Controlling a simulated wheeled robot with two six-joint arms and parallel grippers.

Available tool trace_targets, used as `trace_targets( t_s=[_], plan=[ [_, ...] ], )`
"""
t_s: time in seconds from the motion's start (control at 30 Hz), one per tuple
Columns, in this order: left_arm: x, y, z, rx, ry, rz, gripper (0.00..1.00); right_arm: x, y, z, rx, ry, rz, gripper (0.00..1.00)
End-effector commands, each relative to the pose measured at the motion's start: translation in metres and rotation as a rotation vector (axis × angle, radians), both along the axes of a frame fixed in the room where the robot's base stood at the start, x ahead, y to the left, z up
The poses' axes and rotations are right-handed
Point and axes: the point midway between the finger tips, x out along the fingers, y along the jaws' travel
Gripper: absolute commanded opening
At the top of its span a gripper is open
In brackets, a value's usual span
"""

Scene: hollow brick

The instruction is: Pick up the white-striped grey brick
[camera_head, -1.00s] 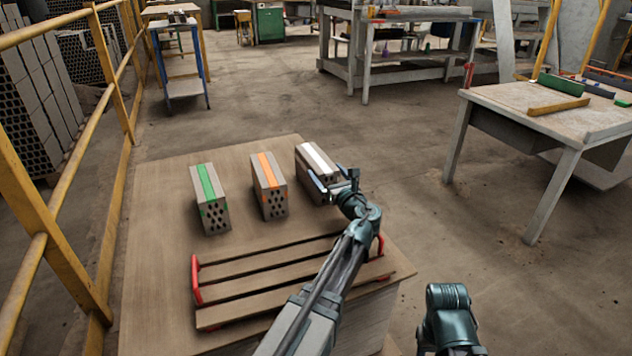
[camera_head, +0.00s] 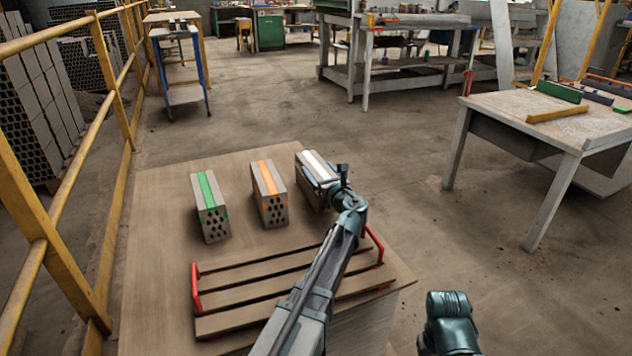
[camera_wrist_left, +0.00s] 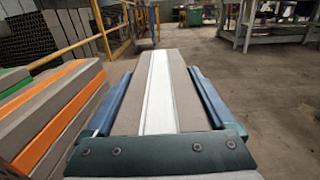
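The white-striped grey brick (camera_head: 313,161) stands at the right end of a row of bricks on the wooden table. In the left wrist view, its top with the white stripe (camera_wrist_left: 159,95) runs straight away from my left gripper (camera_wrist_left: 160,100). The two blue fingers lie along its left and right sides, very close to it. I cannot tell whether they press on it. In the head view my left gripper (camera_head: 326,180) is at the brick's near end and hides part of it. The brick appears to rest on the table.
A green-striped brick (camera_head: 211,213) and an orange-striped brick (camera_head: 270,197) stand to the left. A slatted wooden tray (camera_head: 262,277) with red handles lies in front, partly under my left arm. A yellow railing (camera_head: 36,208) runs along the left.

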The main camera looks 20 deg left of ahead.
Motion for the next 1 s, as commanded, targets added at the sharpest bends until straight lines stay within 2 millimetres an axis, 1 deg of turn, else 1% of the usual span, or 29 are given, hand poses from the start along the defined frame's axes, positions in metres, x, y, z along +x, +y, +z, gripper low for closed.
trace_targets(
  t_s=[0.03, 0.07, 0.1, 0.37, 0.4, 0.47, 0.8, 1.0],
  plan=[
    [-0.0001, -0.0002, 0.0, 0.0, 0.0, 0.0, 0.77, 0.0, 0.0, 0.0, 0.0, 0.0, 0.0, 0.5],
    [-0.0001, -0.0002, 0.0, 0.0, 0.0, 0.0, 0.71, 0.0, 0.0, 0.0, 0.0, 0.0, 0.0, 0.5],
    [-0.0001, -0.0002, 0.0, 0.0, 0.0, 0.0, 0.64, 0.0, 0.0, 0.0, 0.0, 0.0, 0.0, 0.5],
    [-0.0002, -0.0004, 0.0, 0.0, 0.0, 0.0, 0.17, 0.0, 0.0, 0.0, 0.0, 0.0, 0.0, 0.5],
    [-0.0002, -0.0004, 0.0, 0.0, 0.0, 0.0, 0.1, 0.0, 0.0, 0.0, 0.0, 0.0, 0.0, 0.5],
    [-0.0002, -0.0004, 0.0, 0.0, 0.0, 0.0, 0.0, 0.0, 0.0, 0.0, 0.0, 0.0, 0.0, 0.5],
    [-0.0003, -0.0004, 0.0014, 0.003, 0.0, 0.0, 0.0, 0.0, 0.0, 0.001, 0.0, 0.0, 0.0, 0.5],
    [-0.0002, -0.0004, 0.0096, 0.003, 0.0, 0.0, 0.0, 0.0, 0.0, 0.0092, 0.0, 0.0, 0.002, 0.5]
  ],
)
